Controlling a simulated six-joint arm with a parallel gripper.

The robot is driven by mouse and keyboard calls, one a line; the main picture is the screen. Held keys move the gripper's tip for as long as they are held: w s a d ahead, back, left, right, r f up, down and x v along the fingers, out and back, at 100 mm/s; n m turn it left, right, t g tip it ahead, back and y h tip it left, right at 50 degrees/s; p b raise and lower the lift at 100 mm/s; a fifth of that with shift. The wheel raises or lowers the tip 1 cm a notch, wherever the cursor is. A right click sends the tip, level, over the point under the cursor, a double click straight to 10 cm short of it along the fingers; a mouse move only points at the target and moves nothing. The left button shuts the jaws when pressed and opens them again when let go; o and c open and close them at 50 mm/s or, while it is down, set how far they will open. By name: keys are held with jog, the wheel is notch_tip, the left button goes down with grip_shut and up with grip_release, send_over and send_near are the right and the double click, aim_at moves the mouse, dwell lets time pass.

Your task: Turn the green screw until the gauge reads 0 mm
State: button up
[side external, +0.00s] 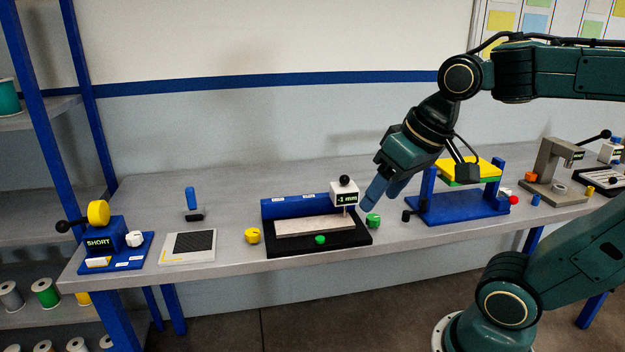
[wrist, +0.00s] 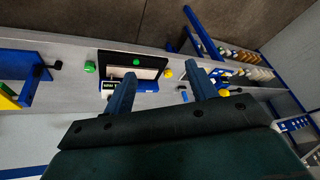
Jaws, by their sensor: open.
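A black bath tray (side external: 275,247) with a blue back wall and a pale slab stands mid-bench. A white gauge (side external: 344,193) with a black ball on top stands at its right end and appears to read -1 mm. A small green screw (side external: 320,240) is on the tray's front edge; it also shows in the wrist view (wrist: 137,62). A larger green knob (side external: 373,220) stands just right of the tray, also in the wrist view (wrist: 90,67). My gripper (side external: 381,195) is open and empty, above the bench near the larger green knob and apart from it.
A yellow knob (side external: 252,236) stands left of the tray. Right is a blue stand (side external: 460,208) with a yellow and green top, a black knob (side external: 407,216) beside it. A dark-topped plate (side external: 190,247) and a blue SHORT fixture (side external: 115,245) are further left.

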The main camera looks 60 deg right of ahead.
jog(key=w+d+m+g, duration=0.1)
jog(key=w+d+m, duration=0.4)
jog(key=w+m, duration=0.15)
jog(key=m+g+y, duration=0.2)
jog(key=m+y, duration=0.1)
jog(key=m, duration=0.7)
send_over(373, 217)
jog(key=a, duration=0.5)
notch_tip(373, 217, down, 6)
jog(key=s+d+f+m+y, duration=0.1)
jog(key=s+d+f+m, duration=0.2)
jog(key=d, duration=0.7)
notch_tip(373, 217, down, 3)
jog(key=shift+f+m, duration=0.15)
jog(key=shift+m, duration=0.8)
jog(key=shift+w+f, duration=0.1)
jog(key=shift+f, duration=0.05)
jog(key=x, duration=1.3)
jog(key=shift+w+f, duration=0.15)
jog(key=shift+f, duration=0.05)
jog(key=c, duration=1)
